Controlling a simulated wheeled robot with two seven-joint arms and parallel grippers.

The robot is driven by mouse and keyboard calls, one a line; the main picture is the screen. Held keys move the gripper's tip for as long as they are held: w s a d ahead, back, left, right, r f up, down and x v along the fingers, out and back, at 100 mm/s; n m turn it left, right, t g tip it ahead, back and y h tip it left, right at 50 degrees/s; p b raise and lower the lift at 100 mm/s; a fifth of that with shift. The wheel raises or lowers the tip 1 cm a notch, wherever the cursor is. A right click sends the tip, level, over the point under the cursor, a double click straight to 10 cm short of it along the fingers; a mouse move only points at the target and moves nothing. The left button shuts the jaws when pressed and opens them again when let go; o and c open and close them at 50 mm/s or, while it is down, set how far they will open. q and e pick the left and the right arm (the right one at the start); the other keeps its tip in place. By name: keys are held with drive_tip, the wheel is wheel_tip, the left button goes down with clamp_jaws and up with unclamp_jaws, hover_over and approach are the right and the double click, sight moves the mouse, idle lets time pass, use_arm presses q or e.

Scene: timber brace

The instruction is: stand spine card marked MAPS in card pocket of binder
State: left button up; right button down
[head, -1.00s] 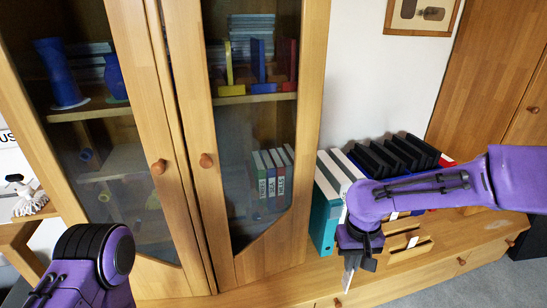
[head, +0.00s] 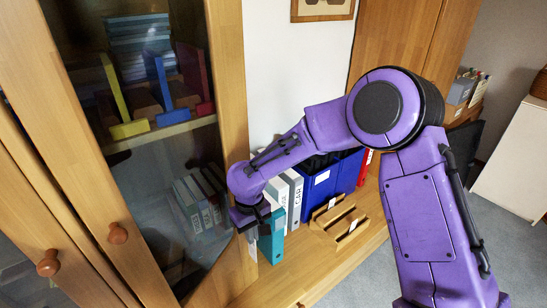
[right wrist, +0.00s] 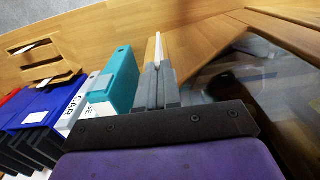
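My right gripper (head: 251,240) is in front of the cabinet's glass door, just left of the teal binder (head: 272,238). In the right wrist view its fingers (right wrist: 159,82) are closed on a thin white card (right wrist: 158,50), seen edge-on; any lettering is hidden. The teal binder (right wrist: 116,82) stands close beside the fingers there, apart from the card. White binders (head: 294,198) stand behind the teal one, one lettered CAR. I cannot make out the card pocket or any MAPS marking. My left gripper is out of view.
Blue box files (head: 330,182) and a red binder (head: 365,165) stand further right on the wooden ledge (head: 290,267). A wooden slotted holder (head: 338,218) with white labels sits in front. The glass-door cabinet (head: 232,100) borders my right gripper on the left.

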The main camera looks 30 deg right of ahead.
use_arm(q)
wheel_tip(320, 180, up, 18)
drive_tip(key=p, duration=1.4)
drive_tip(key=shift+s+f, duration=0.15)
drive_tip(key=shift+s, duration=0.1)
use_arm(e)
drive_tip(key=w+d+r+n, duration=0.3)
drive_tip(key=w+d+n, duration=0.2)
drive_tip(key=d+n, duration=0.3)
drive_tip(key=w+d+r+n, duration=0.3)
drive_tip(key=w+d+n, duration=0.1)
drive_tip(key=d+n, duration=0.4)
drive_tip(key=shift+w+r+n, duration=0.4)
drive_tip(key=shift+n, duration=0.7)
use_arm(q)
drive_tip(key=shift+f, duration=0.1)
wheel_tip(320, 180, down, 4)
drive_tip(key=b, duration=0.4)
use_arm(e)
wheel_tip(320, 180, down, 5)
drive_tip(key=shift+r, duration=0.1)
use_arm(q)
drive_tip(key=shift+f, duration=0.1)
